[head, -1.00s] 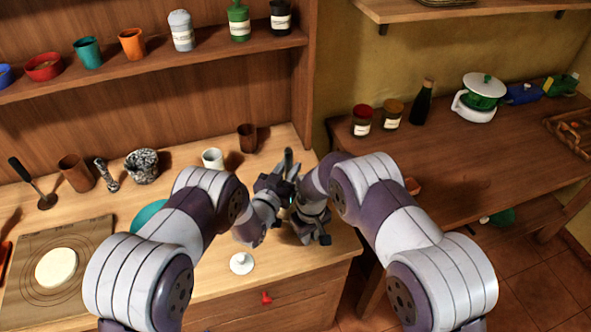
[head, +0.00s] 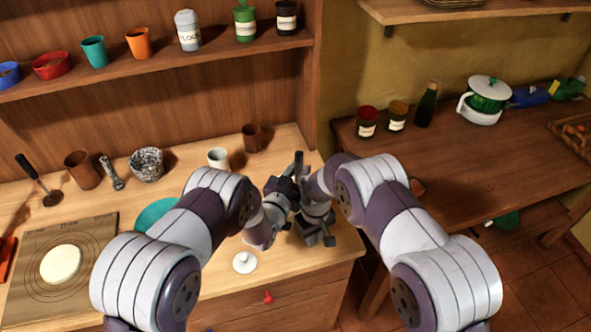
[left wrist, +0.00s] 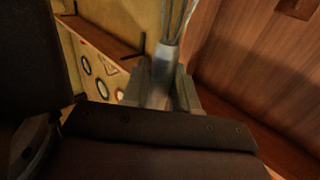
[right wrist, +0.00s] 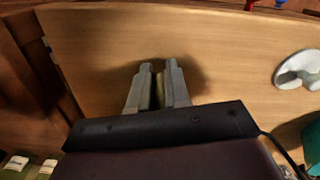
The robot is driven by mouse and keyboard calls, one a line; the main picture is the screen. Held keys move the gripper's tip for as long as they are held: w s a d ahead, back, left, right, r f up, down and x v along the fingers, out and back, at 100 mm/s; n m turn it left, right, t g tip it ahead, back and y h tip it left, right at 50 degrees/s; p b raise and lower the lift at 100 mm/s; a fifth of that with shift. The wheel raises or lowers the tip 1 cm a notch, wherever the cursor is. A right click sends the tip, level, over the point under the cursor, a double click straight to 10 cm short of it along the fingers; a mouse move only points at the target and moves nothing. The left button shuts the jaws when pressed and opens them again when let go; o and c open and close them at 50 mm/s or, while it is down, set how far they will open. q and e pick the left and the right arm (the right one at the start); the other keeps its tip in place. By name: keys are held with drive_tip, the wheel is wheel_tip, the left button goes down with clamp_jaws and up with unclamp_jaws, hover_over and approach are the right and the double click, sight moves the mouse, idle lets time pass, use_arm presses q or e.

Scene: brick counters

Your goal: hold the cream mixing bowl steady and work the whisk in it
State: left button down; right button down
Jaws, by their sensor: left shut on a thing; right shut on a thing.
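My left gripper (head: 290,184) is in front of my chest above the counter's right end. In the left wrist view its fingers are shut on the grey handle of a whisk (left wrist: 164,70), whose wires run out of the top of the picture. My right gripper (head: 318,236) is lower, close by, above the counter. In the right wrist view its fingers (right wrist: 158,82) are closed on a thin yellowish strip, and I cannot tell what it belongs to. I cannot make out the cream mixing bowl in any view.
A white knobbed piece (head: 244,263) lies near the counter's front edge. A teal dish (head: 155,214) is partly behind my left arm. A white cup (head: 218,158) and a brown cup (head: 251,138) stand behind. A gap separates the counter from the right table (head: 470,160).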

sight(299, 153)
use_arm(q)
drive_tip(key=shift+w+d, duration=0.1)
use_arm(e)
drive_tip(key=shift+w, duration=0.1)
use_arm(q)
wheel_tip(299, 153, up, 9)
drive_tip(key=shift+r, duration=0.2)
idle(0.4)
use_arm(e)
drive_tip(key=c, duration=1)
unclamp_jaws()
